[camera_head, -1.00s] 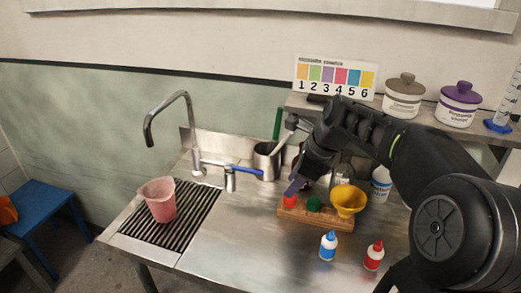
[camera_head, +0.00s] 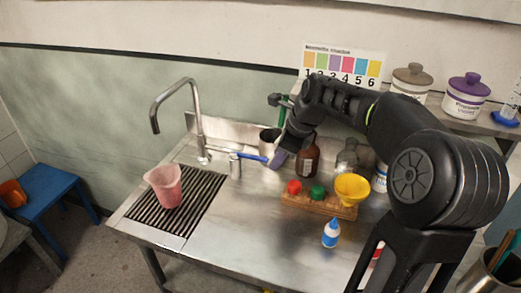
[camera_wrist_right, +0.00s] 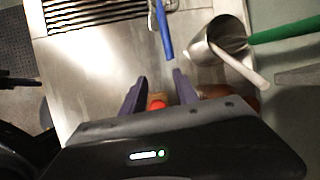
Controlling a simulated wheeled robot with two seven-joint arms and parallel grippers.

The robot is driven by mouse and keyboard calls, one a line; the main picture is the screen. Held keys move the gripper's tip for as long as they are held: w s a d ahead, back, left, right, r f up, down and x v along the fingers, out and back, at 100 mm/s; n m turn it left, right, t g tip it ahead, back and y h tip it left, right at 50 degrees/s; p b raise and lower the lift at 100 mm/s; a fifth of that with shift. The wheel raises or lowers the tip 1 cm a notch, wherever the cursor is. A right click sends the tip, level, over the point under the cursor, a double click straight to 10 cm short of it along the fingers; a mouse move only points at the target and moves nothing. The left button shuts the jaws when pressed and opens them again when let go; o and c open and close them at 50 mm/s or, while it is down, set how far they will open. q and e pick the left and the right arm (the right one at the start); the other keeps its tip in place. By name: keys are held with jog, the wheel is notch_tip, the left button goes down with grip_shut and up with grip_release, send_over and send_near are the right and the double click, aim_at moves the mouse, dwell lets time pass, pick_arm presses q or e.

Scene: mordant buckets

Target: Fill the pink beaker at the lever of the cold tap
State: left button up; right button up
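The pink beaker (camera_head: 165,186) stands upright on the black drain grate, below and a little right of the tap's spout. The tap (camera_head: 197,120) is a tall steel gooseneck with a blue lever (camera_head: 246,157) pointing right. The blue lever also shows in the right wrist view (camera_wrist_right: 164,30), just beyond my fingertips. My right gripper (camera_head: 276,160) is close to the lever's right end. In the right wrist view its two purple fingers (camera_wrist_right: 156,78) are apart with nothing between their tips. My left gripper is not in view.
A steel pot (camera_wrist_right: 222,45) with a white handle and green stick is beside the lever. A brown bottle (camera_head: 308,160) and a wooden rack (camera_head: 318,205) with a yellow funnel (camera_head: 352,188) stand right of the gripper.

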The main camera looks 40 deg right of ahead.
aim_at(258, 157)
jog(key=w, duration=0.2)
jog(key=w+f+p, duration=0.1)
jog(key=w, duration=0.1)
jog(key=w+a+f, duration=0.1)
jog(key=w, duration=0.1)
jog(key=shift+w, duration=0.15)
jog(key=shift+w+a+f, duration=0.1)
jog(key=shift+w+f, duration=0.05)
jog(key=shift+f, duration=0.2)
jog(key=shift+c, duration=0.3)
grip_shut()
dwell(0.7)
